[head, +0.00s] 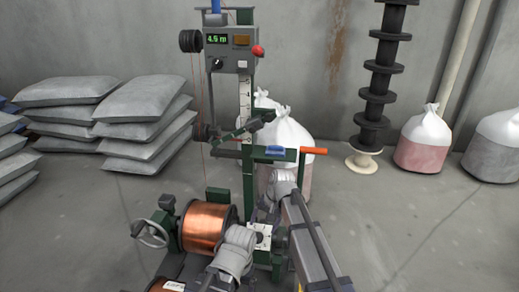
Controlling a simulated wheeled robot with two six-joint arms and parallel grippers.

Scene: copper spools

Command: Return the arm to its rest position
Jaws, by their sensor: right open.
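A winding machine (247,170) with a green upright, a scale and a control box (228,62) reading 4.5 m stands in the middle. A copper spool (204,228) sits on its side at its lower left, next to a handwheel (150,233). My right arm comes in from the lower right. Its pale wrist part is in front of the copper spool's right side. My right gripper (212,281) is open at the bottom edge, and its fingers are hard to make out. I see nothing held in it. My left gripper is not in view.
Grey sacks (145,115) are stacked at the left. White-topped bags (422,140) stand at the right and behind the machine. A column of black spools (380,75) stands on a pale base near the wall. An orange-ended bar (313,151) sticks out rightward.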

